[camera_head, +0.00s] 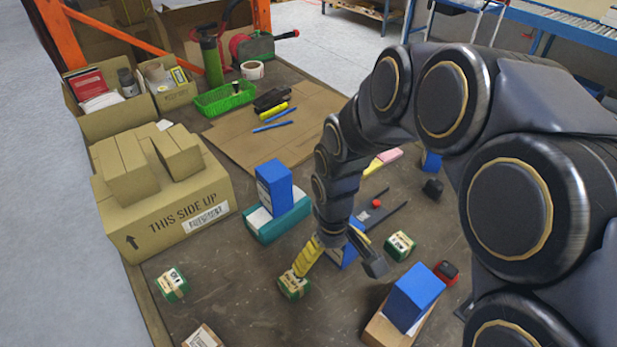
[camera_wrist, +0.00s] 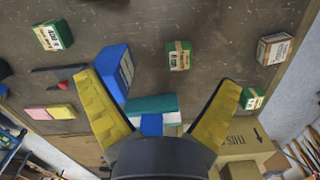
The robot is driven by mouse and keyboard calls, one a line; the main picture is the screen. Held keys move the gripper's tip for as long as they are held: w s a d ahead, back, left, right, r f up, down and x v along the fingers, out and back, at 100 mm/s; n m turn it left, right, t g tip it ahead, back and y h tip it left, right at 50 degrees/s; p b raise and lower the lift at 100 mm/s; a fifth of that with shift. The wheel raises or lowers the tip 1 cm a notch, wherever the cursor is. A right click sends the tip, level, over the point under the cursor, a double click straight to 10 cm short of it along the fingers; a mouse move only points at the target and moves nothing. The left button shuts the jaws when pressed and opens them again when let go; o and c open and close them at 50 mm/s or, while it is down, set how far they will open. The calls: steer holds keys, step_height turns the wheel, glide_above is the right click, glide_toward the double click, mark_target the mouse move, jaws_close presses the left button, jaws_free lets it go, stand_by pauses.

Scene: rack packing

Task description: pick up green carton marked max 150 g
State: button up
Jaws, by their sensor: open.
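Three small green cartons with tan label bands lie on the dark table. In the head view one is at the left (camera_head: 172,285), one below my gripper (camera_head: 293,289), and one to the right (camera_head: 399,246). Their print is too small to tell which reads max 150 g. In the wrist view, the middle carton (camera_wrist: 179,57) lies ahead between the fingers, apart from them. Another carton is at upper left (camera_wrist: 53,35) and one is beyond the right finger (camera_wrist: 252,98). My gripper (camera_head: 338,268) is open and empty, with yellow finger pads; the wrist view shows both fingers (camera_wrist: 160,80).
A blue box (camera_wrist: 117,70) stands close by the left finger. A blue box (camera_head: 274,186) rests on a teal box (camera_head: 266,226). Another blue box (camera_head: 414,297) stands at front right. A large cardboard box (camera_head: 165,218) is left. A brown-white carton (camera_wrist: 274,48) lies at right.

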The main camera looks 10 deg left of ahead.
mark_target(293, 280)
steer(key=w+a+f+n, duration=0.1)
steer(key=a+f, duration=0.1)
steer(key=f, duration=0.1)
steer(key=w+a+f, duration=0.1)
steer(key=a+f, duration=0.1)
steer(key=f, duration=0.2)
steer(key=w+a+f+n, duration=0.1)
steer(key=a+f, duration=0.2)
steer(key=shift+w+f+n, duration=0.1)
steer(key=shift+f+n, duration=0.05)
steer(key=shift+n, duration=0.15)
steer(key=f, duration=0.8)
steer(key=shift+a, duration=0.35)
steer(key=shift+c, duration=0.3)
steer(key=c, duration=1.1)
